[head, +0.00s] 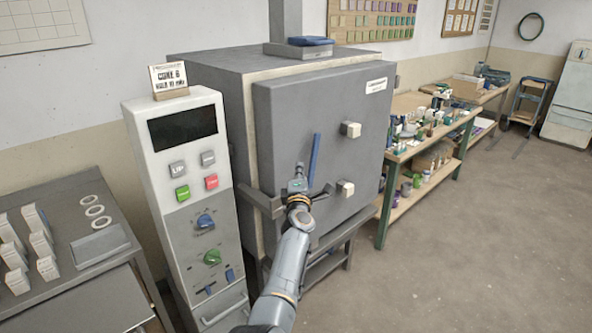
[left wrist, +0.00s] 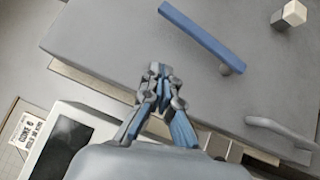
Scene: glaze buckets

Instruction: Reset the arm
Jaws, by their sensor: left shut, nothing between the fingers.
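My left gripper (head: 298,170) is shut and empty. In the head view it shows in front of the grey kiln door (head: 290,110), just left of the lower end of the blue handle (head: 314,158). In the left wrist view the left gripper (left wrist: 160,70) has its fingertips together, with the kiln door (left wrist: 110,35) beyond them. The blue handle (left wrist: 205,35) lies up and to the right of the fingertips there, apart from them. The kiln door looks closed. My right gripper does not show in either view.
A control panel (head: 187,150) with buttons and knobs stands left of the kiln. A workbench (head: 408,152) with several bottles stands to the right. The floor (head: 480,240) at right is clear.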

